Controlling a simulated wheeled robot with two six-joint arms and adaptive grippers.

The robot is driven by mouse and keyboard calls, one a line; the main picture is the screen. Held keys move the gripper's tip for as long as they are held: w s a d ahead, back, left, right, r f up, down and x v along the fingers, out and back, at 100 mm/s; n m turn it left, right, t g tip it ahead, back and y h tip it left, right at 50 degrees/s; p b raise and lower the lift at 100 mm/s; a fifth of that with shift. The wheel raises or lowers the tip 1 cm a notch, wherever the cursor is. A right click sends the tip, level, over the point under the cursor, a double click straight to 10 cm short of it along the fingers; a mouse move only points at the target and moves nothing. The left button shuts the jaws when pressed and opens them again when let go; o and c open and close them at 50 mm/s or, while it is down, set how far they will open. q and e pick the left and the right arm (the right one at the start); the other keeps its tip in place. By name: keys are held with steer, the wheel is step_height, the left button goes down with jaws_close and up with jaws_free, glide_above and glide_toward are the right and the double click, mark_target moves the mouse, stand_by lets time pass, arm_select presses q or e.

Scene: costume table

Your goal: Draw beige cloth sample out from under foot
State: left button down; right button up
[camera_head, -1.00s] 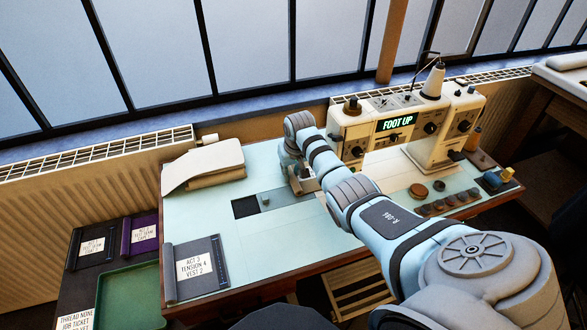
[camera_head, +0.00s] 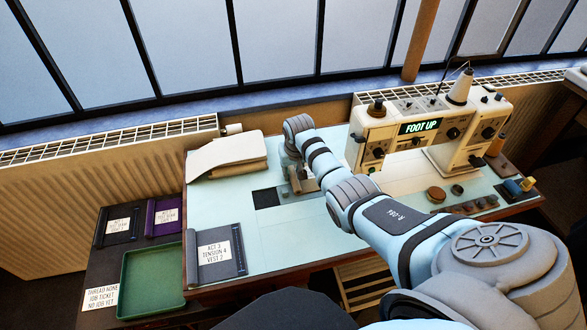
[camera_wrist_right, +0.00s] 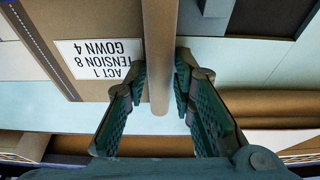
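The beige cloth sample (camera_wrist_right: 95,20) fills the upper left of the right wrist view, with a white label reading "ACT 1 TENSION 8 GOWN 4" upside down. Its rolled edge (camera_wrist_right: 159,60) runs between the two green fingers of my right gripper (camera_wrist_right: 164,84), with a pad against each side. In the head view my right gripper (camera_head: 297,182) is low over the table, left of the sewing machine (camera_head: 385,140). My forearm and gripper hide most of the sample there. The machine's display reads "FOOT UP". The foot itself is hidden behind my arm. My left gripper is out of view.
A folded cream cloth stack (camera_head: 228,157) lies at the table's back left. A dark grey sample (camera_head: 218,270) lies at its front left. A green tray (camera_head: 150,283) and dark and purple samples stand farther left. The pale tabletop (camera_head: 300,235) is clear in front of my gripper.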

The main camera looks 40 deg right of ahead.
steer(key=shift+o, duration=1.3)
steer(key=shift+r, duration=0.1)
steer(key=v, duration=1.1)
steer(key=shift+r, duration=0.4)
steer(key=shift+s, duration=0.25)
